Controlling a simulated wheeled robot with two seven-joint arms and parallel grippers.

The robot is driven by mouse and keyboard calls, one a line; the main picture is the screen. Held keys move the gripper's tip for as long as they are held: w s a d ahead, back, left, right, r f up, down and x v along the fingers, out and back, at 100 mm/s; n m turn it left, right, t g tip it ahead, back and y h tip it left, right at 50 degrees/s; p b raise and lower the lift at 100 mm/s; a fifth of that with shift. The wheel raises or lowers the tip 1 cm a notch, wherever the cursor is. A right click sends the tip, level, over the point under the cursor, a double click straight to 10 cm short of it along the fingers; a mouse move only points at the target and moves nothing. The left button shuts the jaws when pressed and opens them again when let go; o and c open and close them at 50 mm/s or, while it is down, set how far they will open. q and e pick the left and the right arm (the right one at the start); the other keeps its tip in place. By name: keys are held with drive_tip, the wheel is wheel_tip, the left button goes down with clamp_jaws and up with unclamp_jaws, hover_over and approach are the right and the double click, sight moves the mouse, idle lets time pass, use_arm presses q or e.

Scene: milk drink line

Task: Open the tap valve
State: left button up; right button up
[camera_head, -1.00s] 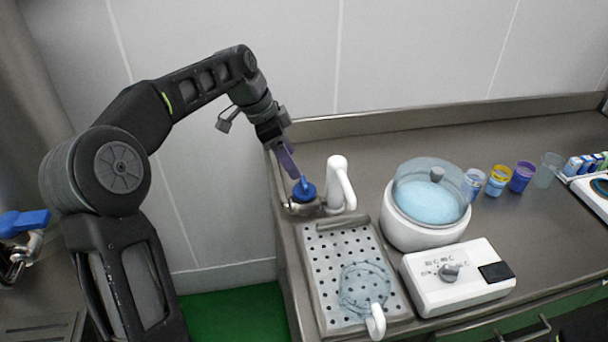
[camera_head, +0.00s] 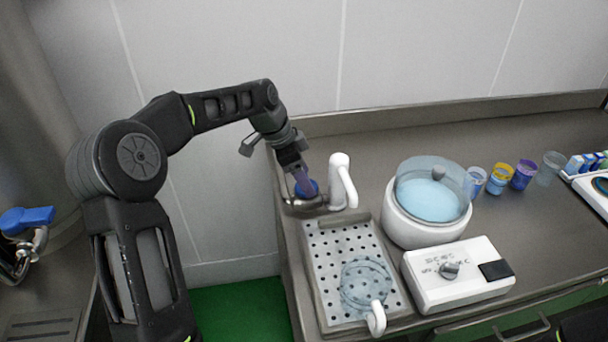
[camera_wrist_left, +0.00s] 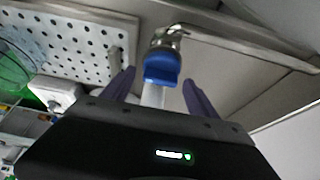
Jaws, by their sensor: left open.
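The tap has a white curved spout (camera_head: 341,180) and a metal base with a blue valve handle (camera_head: 312,188) at the back left of the counter. The blue handle (camera_wrist_left: 162,69) also shows in the left wrist view, between the two purple fingers. My left gripper (camera_head: 303,186) is open, its fingers reaching down around the handle. In the left wrist view the left gripper (camera_wrist_left: 160,85) has a visible gap on each side of the handle. In the head view the fingers partly hide the handle. My right gripper is not in view.
A perforated drain tray (camera_head: 312,262) holding a clear jug (camera_head: 366,285) lies in front of the tap. A white pot with a glass lid (camera_head: 428,222) and a control box (camera_head: 458,275) stand to the right. Several cups line the back. Another blue-handled tap (camera_head: 27,217) is at far left.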

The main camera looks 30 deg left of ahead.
use_arm(q)
drive_tip(key=c, duration=1.4)
drive_tip(key=shift+o, duration=0.2)
drive_tip(key=shift+f+n+t+b, duration=0.1)
drive_tip(key=shift+n+t+b, duration=0.2)
drive_tip(key=shift+n+b, duration=0.75)
drive_tip(key=shift+d+n+t+y+b, duration=0.15)
drive_tip(key=shift+n+t+y+b, duration=0.15)
drive_tip(key=shift+n+y+b, duration=0.6)
drive_tip(key=n+b, duration=0.1)
drive_tip(key=n, duration=0.2)
drive_tip(key=shift+b, duration=0.3)
drive_tip(key=n+y, duration=0.1)
drive_tip(key=n, duration=0.1)
drive_tip(key=n+y+b, duration=0.1)
drive_tip(key=n, duration=0.1)
drive_tip(key=shift+s+d+t, duration=0.1)
drive_tip(key=shift+t, duration=0.2)
drive_tip(key=shift+n+b, duration=0.25)
drive_tip(key=shift+b, duration=0.05)
